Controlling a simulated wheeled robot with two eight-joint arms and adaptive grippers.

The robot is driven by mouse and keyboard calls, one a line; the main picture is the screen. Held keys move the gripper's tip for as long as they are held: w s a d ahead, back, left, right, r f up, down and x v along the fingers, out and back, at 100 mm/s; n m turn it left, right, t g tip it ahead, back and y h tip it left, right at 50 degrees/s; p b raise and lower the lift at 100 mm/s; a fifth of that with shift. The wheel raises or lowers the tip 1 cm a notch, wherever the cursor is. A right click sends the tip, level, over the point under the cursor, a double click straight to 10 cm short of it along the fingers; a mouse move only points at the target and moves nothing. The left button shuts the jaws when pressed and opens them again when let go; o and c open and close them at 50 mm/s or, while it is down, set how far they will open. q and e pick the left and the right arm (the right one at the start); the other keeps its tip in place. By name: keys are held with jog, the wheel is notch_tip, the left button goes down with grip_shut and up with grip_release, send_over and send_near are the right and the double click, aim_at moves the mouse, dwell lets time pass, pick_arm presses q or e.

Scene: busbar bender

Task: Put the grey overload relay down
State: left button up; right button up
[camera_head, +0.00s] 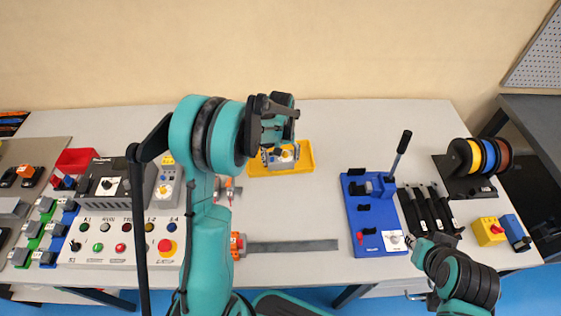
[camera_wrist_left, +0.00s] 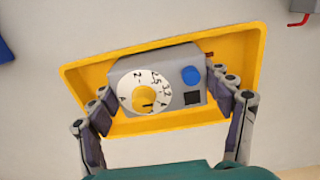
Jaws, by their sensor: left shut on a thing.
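The grey overload relay (camera_wrist_left: 160,85) has a white dial with a yellow centre, a blue button and a dark square. My left gripper (camera_wrist_left: 168,98) is shut on it, one finger at each end. In the left wrist view the relay appears over the yellow tray (camera_wrist_left: 232,67); whether it touches the tray floor I cannot tell. In the head view the relay (camera_head: 281,157) shows below my left gripper (camera_head: 279,140), at the tray (camera_head: 305,157). My right gripper (camera_head: 425,271) is at the lower right, away from the relay; its fingers are too small to read.
A control panel (camera_head: 110,258) with buttons and a red bin (camera_head: 76,160) stand on the left. A blue bender (camera_head: 368,220) with a lever is right of centre. A flat grey bar (camera_head: 292,246) lies in front. Wire spools (camera_head: 482,157) stand at the right. Bare table separates tray and bender.

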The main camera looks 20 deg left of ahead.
aim_at(281, 157)
pick_arm(q)
jog(key=shift+f, duration=0.2)
jog(key=o, duration=1.5)
jog(key=shift+r, duration=0.1)
jog(key=shift+r, duration=0.3)
notch_tip(281, 157, up, 12)
jog(key=f+p, duration=0.1)
jog(key=p, duration=0.3)
jog(key=s+d+r+m+t, duration=0.3)
jog(key=s+d+r+t, duration=0.15)
jog(key=s+r, duration=0.55)
jog(key=s+d+m+t, duration=0.1)
jog(key=s, duration=0.2)
jog(key=s+d+f+m, duration=0.1)
jog(key=s, duration=0.3)
jog(key=s+d+f+m+t, duration=0.1)
jog(key=s, duration=0.2)
jog(key=shift+s+d+t, duration=0.25)
jog(key=shift+d+t, duration=0.1)
